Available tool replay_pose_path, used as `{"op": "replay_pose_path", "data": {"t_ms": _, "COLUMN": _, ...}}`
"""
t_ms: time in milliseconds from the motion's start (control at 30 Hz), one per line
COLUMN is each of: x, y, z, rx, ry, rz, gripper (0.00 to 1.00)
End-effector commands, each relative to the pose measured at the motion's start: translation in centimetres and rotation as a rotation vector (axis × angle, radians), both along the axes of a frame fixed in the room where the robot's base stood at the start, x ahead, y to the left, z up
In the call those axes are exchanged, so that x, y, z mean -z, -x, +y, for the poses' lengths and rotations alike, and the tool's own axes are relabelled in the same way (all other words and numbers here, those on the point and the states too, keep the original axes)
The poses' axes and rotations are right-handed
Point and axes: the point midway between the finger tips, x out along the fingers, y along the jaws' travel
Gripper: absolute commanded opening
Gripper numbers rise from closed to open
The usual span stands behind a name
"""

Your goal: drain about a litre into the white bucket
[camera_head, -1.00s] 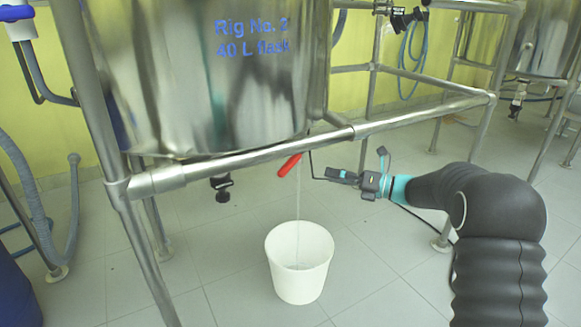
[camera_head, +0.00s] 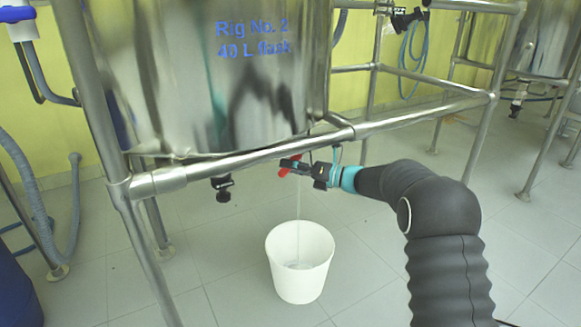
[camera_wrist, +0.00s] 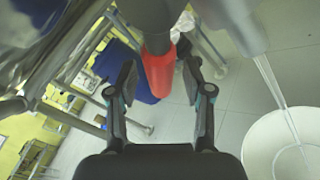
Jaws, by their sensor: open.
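The white bucket (camera_head: 300,280) stands upright on the floor under the steel vessel (camera_head: 200,80) marked "Rig No. 2 40 L flask". A thin stream of liquid (camera_head: 298,210) falls into it, and a little liquid shows at its bottom. The wrist view shows the stream (camera_wrist: 280,105) and part of the bucket (camera_wrist: 258,140) at right. My gripper (camera_head: 287,166) is at the red valve handle (camera_head: 283,172), which it partly hides. In the wrist view the red handle (camera_wrist: 159,78) lies between my open fingers, with gaps on both sides.
A black fitting (camera_head: 222,187) hangs under the vessel to the left. Grey hoses (camera_head: 45,220) and a blue drum (camera_head: 15,290) stand at the left. Floor around the bucket is clear.

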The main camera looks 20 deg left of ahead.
Motion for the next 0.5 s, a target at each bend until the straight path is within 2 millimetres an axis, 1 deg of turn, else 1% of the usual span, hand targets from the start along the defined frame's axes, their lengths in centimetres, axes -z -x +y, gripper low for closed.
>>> {"op": "replay_pose_path", "data": {"t_ms": 100, "x": 0.01, "y": 0.0, "z": 0.55, "rx": -0.001, "ry": -0.001, "rz": 0.0, "gripper": 0.51}}
{"op": "replay_pose_path", "data": {"t_ms": 367, "x": 0.01, "y": -0.02, "z": 0.64, "rx": 0.0, "ry": 0.0, "rz": 0.0, "gripper": 0.51}}
{"op": "replay_pose_path", "data": {"t_ms": 400, "x": 0.01, "y": -0.02, "z": 0.64, "rx": 0.0, "ry": 0.0, "rz": 0.0, "gripper": 0.46}}
{"op": "replay_pose_path", "data": {"t_ms": 467, "x": 0.01, "y": -0.02, "z": 0.63, "rx": 0.0, "ry": 0.0, "rz": 0.0, "gripper": 0.31}}
{"op": "replay_pose_path", "data": {"t_ms": 500, "x": 0.01, "y": -0.01, "z": 0.63, "rx": 0.0, "ry": 0.0, "rz": 0.0, "gripper": 0.21}}
